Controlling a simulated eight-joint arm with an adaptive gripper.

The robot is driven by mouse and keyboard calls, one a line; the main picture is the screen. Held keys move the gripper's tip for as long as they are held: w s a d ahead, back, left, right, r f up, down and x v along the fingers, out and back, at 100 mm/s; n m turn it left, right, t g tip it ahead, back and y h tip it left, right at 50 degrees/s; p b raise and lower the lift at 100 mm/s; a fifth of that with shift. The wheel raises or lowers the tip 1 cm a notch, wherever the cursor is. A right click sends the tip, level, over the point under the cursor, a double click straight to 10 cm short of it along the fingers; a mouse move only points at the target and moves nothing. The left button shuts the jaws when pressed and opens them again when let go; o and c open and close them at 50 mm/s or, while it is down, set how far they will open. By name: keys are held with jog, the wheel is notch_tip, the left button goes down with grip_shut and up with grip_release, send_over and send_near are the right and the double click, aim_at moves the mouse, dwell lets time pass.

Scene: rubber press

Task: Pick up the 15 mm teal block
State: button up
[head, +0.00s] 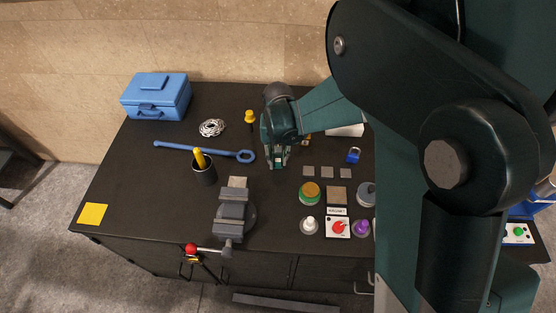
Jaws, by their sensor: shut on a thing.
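My gripper (277,164) points down over the middle of the dark bench, left of a row of small grey square pads. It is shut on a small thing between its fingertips. That thing is too small and too hidden by the fingers to make out its colour or shape. I cannot pick out the teal block anywhere else on the bench. Whether the held thing touches the bench top cannot be told from this view.
Grey pads (326,172) lie right of my gripper. A blue padlock (353,155) and a green-rimmed round container (309,193) stand right. The bench's left front is mostly clear.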

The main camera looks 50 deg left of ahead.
jog(key=shift+r, duration=0.1)
jog(key=shift+r, duration=4.95)
